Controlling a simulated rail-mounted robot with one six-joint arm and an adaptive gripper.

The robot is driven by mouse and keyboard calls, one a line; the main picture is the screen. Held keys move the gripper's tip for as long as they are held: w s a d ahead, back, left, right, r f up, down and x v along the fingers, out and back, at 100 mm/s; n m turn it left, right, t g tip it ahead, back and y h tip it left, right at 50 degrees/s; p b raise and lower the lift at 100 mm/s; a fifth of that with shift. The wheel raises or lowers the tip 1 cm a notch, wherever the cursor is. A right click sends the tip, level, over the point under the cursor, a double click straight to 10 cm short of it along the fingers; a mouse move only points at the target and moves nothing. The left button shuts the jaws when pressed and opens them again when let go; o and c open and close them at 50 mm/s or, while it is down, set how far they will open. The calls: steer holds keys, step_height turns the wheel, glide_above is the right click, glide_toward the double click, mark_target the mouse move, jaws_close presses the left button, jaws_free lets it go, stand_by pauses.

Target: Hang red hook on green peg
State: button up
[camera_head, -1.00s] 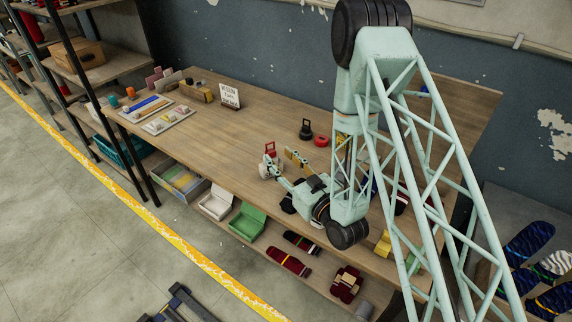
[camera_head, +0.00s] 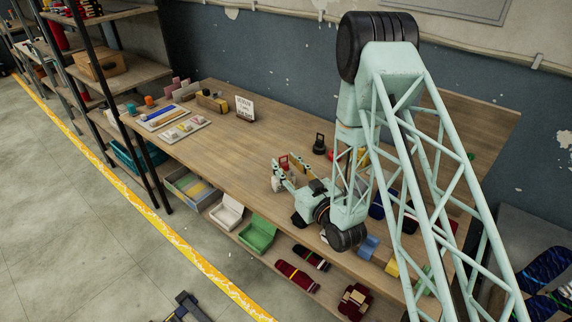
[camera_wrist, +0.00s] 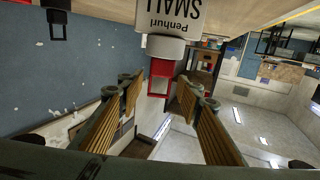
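A red hook, a squarish red loop (camera_head: 283,162) on a white cylindrical body, stands on the wooden bench (camera_head: 240,145). In the wrist view, which is upside down, the red loop (camera_wrist: 161,72) joins a white body (camera_wrist: 170,28) lettered "SMALL". My gripper (camera_head: 287,170) is at the red hook; in the wrist view my gripper (camera_wrist: 163,92) is open, with its ribbed brown fingers spread on either side of the loop. I see gaps between fingers and loop, so no grip shows. I cannot clearly make out the green peg; my arm covers much of the bench's right part.
A black looped item (camera_head: 319,146) stands behind my gripper. A red round item (camera_head: 333,153) beside it is partly hidden by my arm. A white sign (camera_head: 245,107) and a parts tray (camera_head: 183,130) are further left.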

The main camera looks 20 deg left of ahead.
steer(key=c, duration=1)
steer(key=shift+r, duration=0.15)
steer(key=shift+r+p, duration=0.75)
steer(key=shift+r, duration=5.95)
steer(key=shift+d, duration=0.2)
